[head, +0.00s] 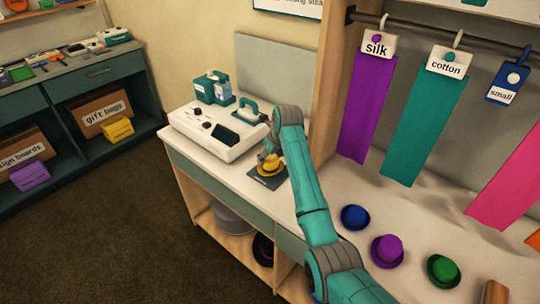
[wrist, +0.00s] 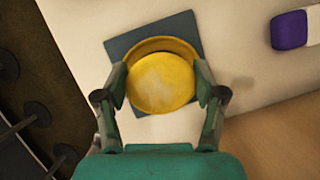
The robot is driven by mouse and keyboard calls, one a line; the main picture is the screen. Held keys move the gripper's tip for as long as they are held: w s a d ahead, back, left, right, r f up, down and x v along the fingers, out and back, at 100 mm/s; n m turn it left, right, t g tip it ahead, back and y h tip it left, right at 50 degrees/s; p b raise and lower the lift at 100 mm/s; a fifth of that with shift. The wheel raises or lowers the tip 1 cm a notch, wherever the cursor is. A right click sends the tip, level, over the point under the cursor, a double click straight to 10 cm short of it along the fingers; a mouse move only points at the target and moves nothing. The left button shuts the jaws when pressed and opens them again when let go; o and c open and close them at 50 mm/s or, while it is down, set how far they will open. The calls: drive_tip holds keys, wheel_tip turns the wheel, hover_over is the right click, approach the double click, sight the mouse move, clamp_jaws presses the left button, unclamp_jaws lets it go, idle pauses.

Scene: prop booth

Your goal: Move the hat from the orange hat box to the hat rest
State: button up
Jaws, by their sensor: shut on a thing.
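A yellow hat (head: 270,168) is at a dark square pad (head: 257,184) on the white counter. In the wrist view the hat's round crown (wrist: 160,84) faces the camera, and its brim lies over the dark pad (wrist: 122,46). My gripper (head: 268,157) is shut on the hat, with one finger on each side of it in the wrist view (wrist: 160,80). I cannot tell whether the brim touches the pad. No label names the pad as the hat rest. I cannot make out an orange hat box; only a bit of orange (head: 533,240) shows at the right edge.
A white machine (head: 205,135) with a teal-handled tool (head: 248,112) stands just behind the pad. Blue (head: 354,217), purple (head: 387,250) and green (head: 443,270) hats lie on the right surface under hanging cloth strips. A purple-and-white object (wrist: 290,30) lies right of the pad.

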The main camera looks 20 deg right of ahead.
drive_tip(key=shift+f, duration=0.8)
idle(0.6)
drive_tip(key=o, duration=1)
drive_tip(key=shift+c, duration=0.2)
drive_tip(key=v, duration=1.2)
drive_tip(key=shift+d, duration=0.1)
